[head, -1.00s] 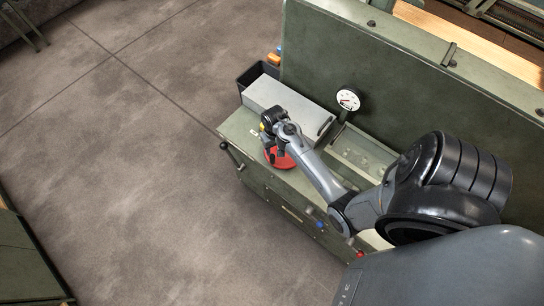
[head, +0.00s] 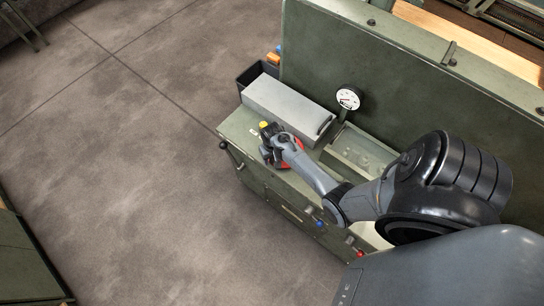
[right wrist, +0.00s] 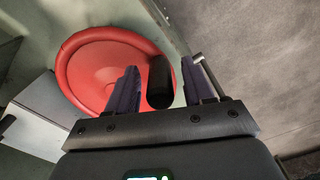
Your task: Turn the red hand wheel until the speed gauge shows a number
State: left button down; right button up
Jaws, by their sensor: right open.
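The red hand wheel (head: 284,164) sits on the green machine's top, mostly hidden under my right gripper (head: 268,151) in the head view. In the right wrist view the dished red wheel (right wrist: 92,78) lies beyond the fingers. Its upright black handle (right wrist: 159,82) stands between my two open fingers, nearer the right one; I cannot tell whether either touches it. The speed gauge (head: 348,99) is a round white dial on the green panel with dark marks, too small to read. My left gripper is not in view.
A grey box (head: 285,107) with a handle stands behind the wheel. A shallow open tray (head: 358,152) lies to its right. A black-knobbed lever (head: 224,146) sticks out at the machine's left corner. Blue and red knobs are on the front.

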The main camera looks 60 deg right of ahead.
jog(key=shift+c, duration=0.2)
grip_shut()
jog(key=shift+w+a, duration=0.1)
